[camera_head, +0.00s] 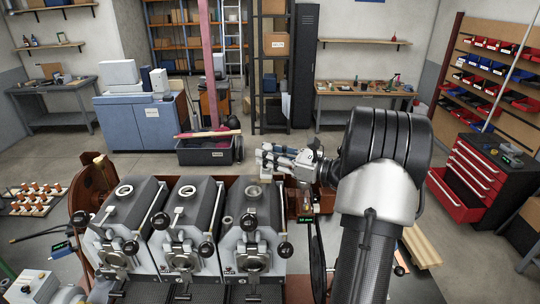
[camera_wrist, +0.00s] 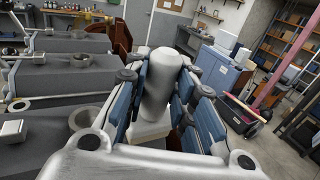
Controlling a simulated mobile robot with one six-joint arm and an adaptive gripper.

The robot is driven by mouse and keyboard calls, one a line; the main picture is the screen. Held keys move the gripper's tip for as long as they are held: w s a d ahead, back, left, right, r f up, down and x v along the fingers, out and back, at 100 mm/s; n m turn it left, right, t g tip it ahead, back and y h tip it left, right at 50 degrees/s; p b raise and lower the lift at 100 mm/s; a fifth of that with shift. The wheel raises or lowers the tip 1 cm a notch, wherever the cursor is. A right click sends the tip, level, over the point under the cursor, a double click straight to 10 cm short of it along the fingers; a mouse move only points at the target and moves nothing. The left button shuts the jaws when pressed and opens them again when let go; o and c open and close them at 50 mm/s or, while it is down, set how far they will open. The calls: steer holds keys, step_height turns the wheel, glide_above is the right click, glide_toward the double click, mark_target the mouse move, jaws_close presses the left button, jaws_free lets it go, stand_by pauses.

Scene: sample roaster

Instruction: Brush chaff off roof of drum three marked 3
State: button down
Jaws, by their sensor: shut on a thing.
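Three dark roaster drums with pale fronts stand in a row in the head view: the left drum (camera_head: 133,208), the middle drum (camera_head: 192,207) and the right drum (camera_head: 251,205). I cannot read a number 3 on any of them. My gripper (camera_head: 277,160) is beyond the right drum's back end and a little to its right, apart from it. In the wrist view its blue-padded fingers are shut on a pale rounded handle (camera_wrist: 159,84), which looks like a brush. A cream block shows below the handle; bristles are hidden. I cannot make out chaff on the roofs.
In the wrist view, drum tops (camera_wrist: 60,85) lie to the left. A dark crate (camera_head: 205,151) with long-handled items stands on the floor behind. A blue cabinet (camera_head: 147,122) is further back, and a red drawer unit (camera_head: 476,170) is at right.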

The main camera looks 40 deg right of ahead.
steer(key=shift+w+a+b, duration=0.5)
steer(key=shift+w+a, duration=2.55)
steer(key=shift+a, duration=0.15)
steer(key=shift+d, duration=0.1)
step_height(320, 180, up, 6)
steer(key=p, duration=0.4)
step_height(320, 180, up, 3)
steer(key=shift+p, duration=1)
